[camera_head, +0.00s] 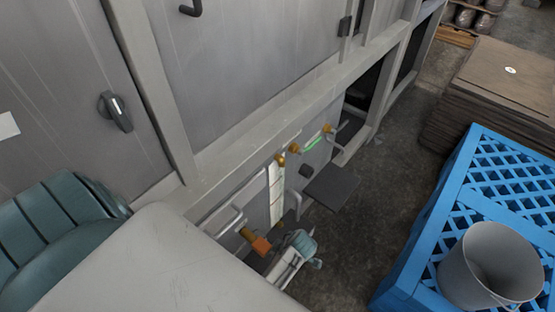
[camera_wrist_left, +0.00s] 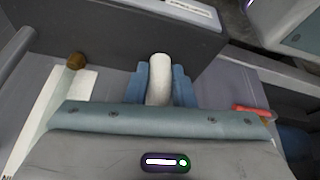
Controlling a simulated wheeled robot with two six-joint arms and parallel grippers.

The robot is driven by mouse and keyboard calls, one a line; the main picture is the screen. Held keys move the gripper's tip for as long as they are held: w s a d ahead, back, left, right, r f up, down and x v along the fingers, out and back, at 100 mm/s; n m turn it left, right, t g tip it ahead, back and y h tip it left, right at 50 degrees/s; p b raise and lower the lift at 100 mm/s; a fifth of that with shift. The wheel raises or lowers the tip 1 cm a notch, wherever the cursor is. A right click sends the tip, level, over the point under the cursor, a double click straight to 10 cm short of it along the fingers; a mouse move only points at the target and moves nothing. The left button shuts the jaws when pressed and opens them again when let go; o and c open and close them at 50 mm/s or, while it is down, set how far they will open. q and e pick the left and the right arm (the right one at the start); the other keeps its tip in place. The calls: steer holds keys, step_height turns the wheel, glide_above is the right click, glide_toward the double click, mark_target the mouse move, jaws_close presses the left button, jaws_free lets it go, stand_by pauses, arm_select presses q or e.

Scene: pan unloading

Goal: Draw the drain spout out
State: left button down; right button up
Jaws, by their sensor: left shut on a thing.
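The drain spout (camera_wrist_left: 159,85) shows as a pale, rounded pipe end in the left wrist view. My left gripper (camera_wrist_left: 160,76) is shut on it, with a blue finger on each side. In the head view my left gripper (camera_head: 300,243) is low beside the machine's lower panel, near an orange handle (camera_head: 261,245). The spout cannot be made out there, as the gripper and arm cover that spot. My right gripper is not in view.
Brass fittings (camera_head: 281,159) and a white label strip (camera_head: 276,190) are on the lower panel. A dark plate (camera_head: 332,186) sticks out nearby. A blue pallet (camera_head: 432,235) carries a grey bucket (camera_head: 488,265) at right. Bare floor (camera_head: 385,190) lies between.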

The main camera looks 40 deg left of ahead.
arm_select(q)
steer(key=shift+d, duration=0.55)
stand_by(0.4)
steer(key=shift+d+f, duration=0.1)
steer(key=shift+d, duration=0.1)
